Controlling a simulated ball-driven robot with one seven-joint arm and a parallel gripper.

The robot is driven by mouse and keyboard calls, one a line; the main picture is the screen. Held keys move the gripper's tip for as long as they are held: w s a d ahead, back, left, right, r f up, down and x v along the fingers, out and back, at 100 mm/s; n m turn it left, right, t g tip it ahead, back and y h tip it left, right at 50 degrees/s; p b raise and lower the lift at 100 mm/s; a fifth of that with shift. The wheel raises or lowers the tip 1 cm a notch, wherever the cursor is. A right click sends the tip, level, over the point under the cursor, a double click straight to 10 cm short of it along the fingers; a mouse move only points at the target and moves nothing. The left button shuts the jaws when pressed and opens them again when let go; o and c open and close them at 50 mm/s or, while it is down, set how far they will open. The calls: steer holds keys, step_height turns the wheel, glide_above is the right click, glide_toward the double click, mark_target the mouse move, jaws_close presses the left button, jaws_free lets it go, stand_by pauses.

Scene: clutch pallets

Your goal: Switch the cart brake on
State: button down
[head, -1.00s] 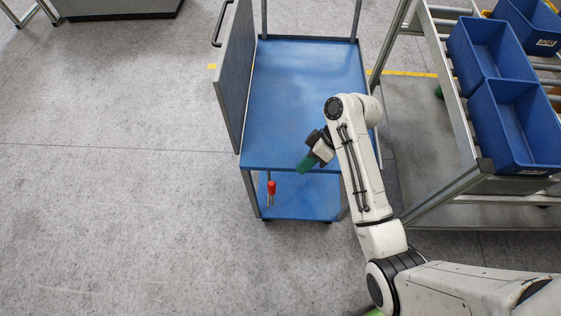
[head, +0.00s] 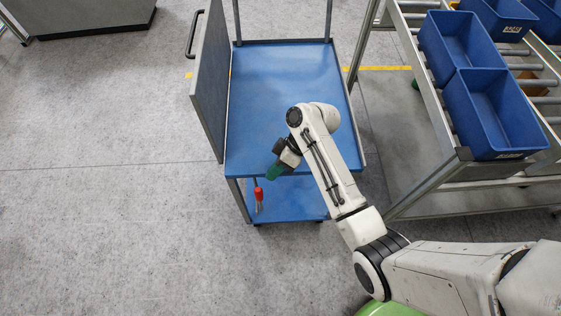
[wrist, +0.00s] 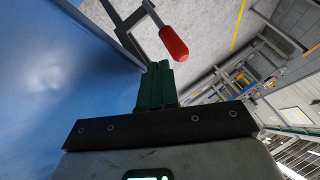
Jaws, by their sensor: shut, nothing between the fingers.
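The cart (head: 285,80) has blue upper and lower decks and a grey side panel. Its brake lever, with a red grip (head: 258,193), shows below the front edge of the upper deck, towards the left. In the wrist view the red grip (wrist: 173,43) hangs on a grey bar, just beyond and slightly right of my fingertips. My gripper (head: 274,172) has green fingers that are shut and empty. It is at the cart's front edge, up and right of the red grip in the head view. The fingers (wrist: 156,84) appear apart from the grip.
A roller rack (head: 432,85) with blue bins (head: 490,108) stands close on the right of the cart. A grey cabinet (head: 90,15) is at the far left. The floor (head: 100,220) left and in front of the cart is clear.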

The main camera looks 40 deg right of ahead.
mark_target(260, 199)
steer(key=shift+x, duration=2.15)
